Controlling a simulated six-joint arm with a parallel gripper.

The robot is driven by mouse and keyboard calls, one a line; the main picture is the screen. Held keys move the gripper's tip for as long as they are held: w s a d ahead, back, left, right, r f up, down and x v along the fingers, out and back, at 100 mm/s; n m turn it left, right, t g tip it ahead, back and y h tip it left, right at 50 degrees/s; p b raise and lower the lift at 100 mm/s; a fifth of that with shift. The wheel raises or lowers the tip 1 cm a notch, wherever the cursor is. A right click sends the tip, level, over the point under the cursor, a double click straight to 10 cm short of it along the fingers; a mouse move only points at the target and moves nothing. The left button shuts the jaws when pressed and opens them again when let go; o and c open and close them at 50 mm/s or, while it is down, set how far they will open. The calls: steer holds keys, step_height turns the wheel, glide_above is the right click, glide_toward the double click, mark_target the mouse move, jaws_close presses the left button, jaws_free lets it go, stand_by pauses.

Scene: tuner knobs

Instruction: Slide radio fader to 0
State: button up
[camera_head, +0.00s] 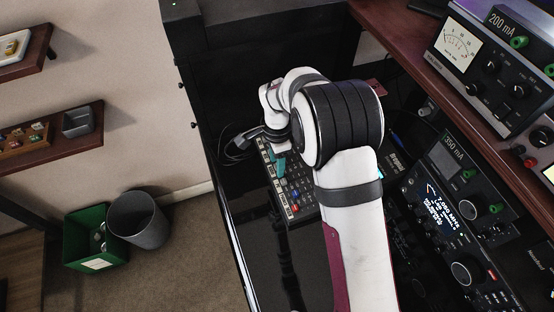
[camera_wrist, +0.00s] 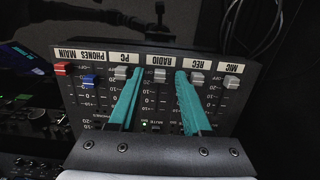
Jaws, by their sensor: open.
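The mixer panel (camera_head: 295,190) lies on the black desk, partly hidden by my arm. In the wrist view its labels appear upside down, and the RADIO label (camera_wrist: 161,59) is near the middle. The grey radio fader (camera_wrist: 159,75) sits at the label end of its slot, just below that label. My gripper (camera_wrist: 158,72) is open, with one teal finger on each side of the radio fader and a visible gap to each. In the head view a teal finger (camera_head: 280,167) shows over the mixer. Finger height above the panel is unclear.
The grey PC fader (camera_wrist: 120,72) and grey REC fader (camera_wrist: 197,78) are close outside the fingers. A red fader (camera_wrist: 62,68), a blue fader (camera_wrist: 88,80) and the grey MIC fader (camera_wrist: 231,82) are farther out. Radio units (camera_head: 440,215) stand right of my arm.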

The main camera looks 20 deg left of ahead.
jaws_close()
stand_by(1.3)
